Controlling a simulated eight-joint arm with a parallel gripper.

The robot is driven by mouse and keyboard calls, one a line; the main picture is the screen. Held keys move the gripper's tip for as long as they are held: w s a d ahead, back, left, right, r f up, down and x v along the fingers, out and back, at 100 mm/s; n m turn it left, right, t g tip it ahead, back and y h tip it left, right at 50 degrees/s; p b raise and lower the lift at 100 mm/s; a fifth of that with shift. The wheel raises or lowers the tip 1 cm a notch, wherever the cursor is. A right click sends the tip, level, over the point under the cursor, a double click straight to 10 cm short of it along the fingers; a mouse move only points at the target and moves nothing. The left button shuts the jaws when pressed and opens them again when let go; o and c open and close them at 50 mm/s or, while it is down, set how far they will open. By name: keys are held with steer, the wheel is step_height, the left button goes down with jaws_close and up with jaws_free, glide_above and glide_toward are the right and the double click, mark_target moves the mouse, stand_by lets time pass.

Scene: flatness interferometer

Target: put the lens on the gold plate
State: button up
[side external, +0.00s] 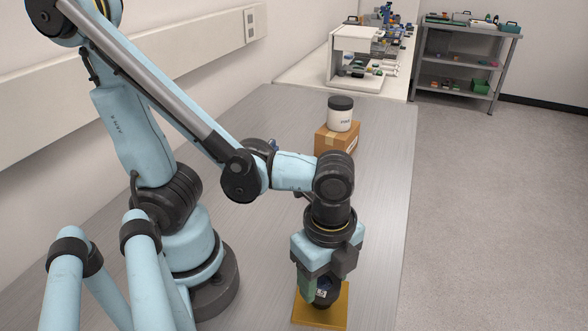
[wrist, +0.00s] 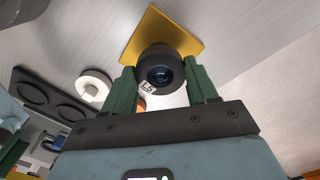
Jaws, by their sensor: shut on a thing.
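The lens (wrist: 161,72) is a black cylinder with a dark glass face and a small white label. My gripper (wrist: 163,82) is shut on it, with a green finger on each side, in the wrist view. In the side view my gripper (side external: 322,288) points down and the lens (side external: 325,294) shows low between the fingers, partly hidden. The gold plate (side external: 310,315) lies flat on the table beneath the lens. It also shows behind the lens in the wrist view (wrist: 158,28). I cannot tell whether the lens touches the plate.
A cardboard box (side external: 330,139) with a dark-lidded white jar (side external: 340,114) on it stands farther back on the grey table (side external: 385,180). In the wrist view a dark holder with round openings (wrist: 45,92) and a white round piece (wrist: 94,84) lie at left.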

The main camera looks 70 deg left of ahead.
mark_target(324, 278)
steer(key=shift+f, duration=0.15)
steer(key=o, duration=1.1)
steer(key=shift+r, duration=6.05)
steer(key=w+a+f+n+t, duration=0.1)
steer(key=w+a+n+t, duration=0.1)
steer(key=w+a+n, duration=0.1)
steer(key=w+a+n+t, duration=0.2)
steer(key=w+a+n, duration=0.1)
steer(key=a+n, duration=0.2)
steer(key=w+a+f+n+t, duration=0.1)
steer(key=w+a+n+t, duration=0.2)
steer(key=n, duration=0.4)
steer(key=shift+w+a+f+n, duration=0.35)
steer(key=shift+w+a+n, duration=0.1)
steer(key=shift+a, duration=0.3)
